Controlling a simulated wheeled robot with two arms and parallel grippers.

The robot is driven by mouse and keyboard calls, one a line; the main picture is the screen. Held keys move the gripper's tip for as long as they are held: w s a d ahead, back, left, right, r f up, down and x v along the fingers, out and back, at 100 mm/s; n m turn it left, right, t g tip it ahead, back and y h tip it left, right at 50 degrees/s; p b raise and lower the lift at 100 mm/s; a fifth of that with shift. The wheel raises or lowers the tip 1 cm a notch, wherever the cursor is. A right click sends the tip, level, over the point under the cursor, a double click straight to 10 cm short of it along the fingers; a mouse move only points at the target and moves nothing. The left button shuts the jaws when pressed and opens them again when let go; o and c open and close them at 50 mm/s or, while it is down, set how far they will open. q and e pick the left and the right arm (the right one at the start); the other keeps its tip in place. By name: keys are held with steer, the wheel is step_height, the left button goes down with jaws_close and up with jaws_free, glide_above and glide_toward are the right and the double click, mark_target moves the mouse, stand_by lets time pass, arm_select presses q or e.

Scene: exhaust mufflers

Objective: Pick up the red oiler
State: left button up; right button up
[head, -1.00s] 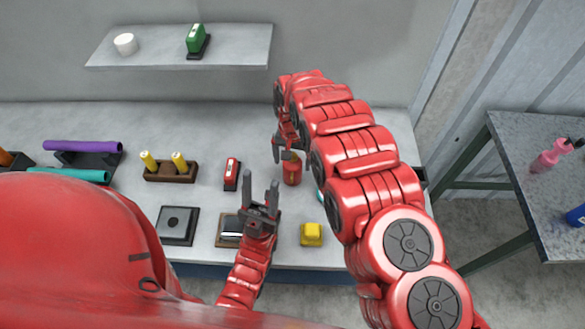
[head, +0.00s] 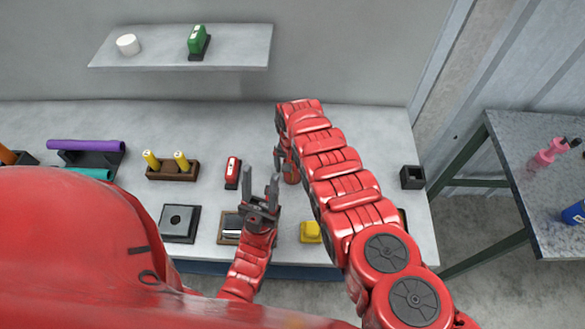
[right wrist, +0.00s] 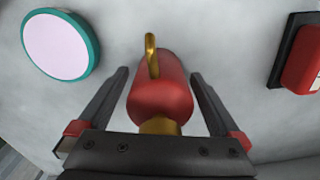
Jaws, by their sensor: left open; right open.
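The red oiler (head: 291,174) stands on the grey workbench and is partly hidden by my right arm in the head view. In the right wrist view the oiler (right wrist: 160,98) shows a red body with a brass spout and a brass part at its near end. My right gripper (right wrist: 160,73) is open, with one finger on each side of the oiler and visible gaps between. My left gripper (head: 261,178) is open and empty above the bench, to the left of the oiler.
A red device (head: 232,172) on a black base stands left of the oiler. A teal-rimmed round thing (right wrist: 60,44) lies on its other side. A yellow block (head: 311,232), a black box (head: 412,177) and a wooden holder (head: 172,171) with yellow cylinders are also on the bench.

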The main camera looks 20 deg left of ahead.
steer(key=c, duration=1.5)
steer(key=shift+r, duration=0.15)
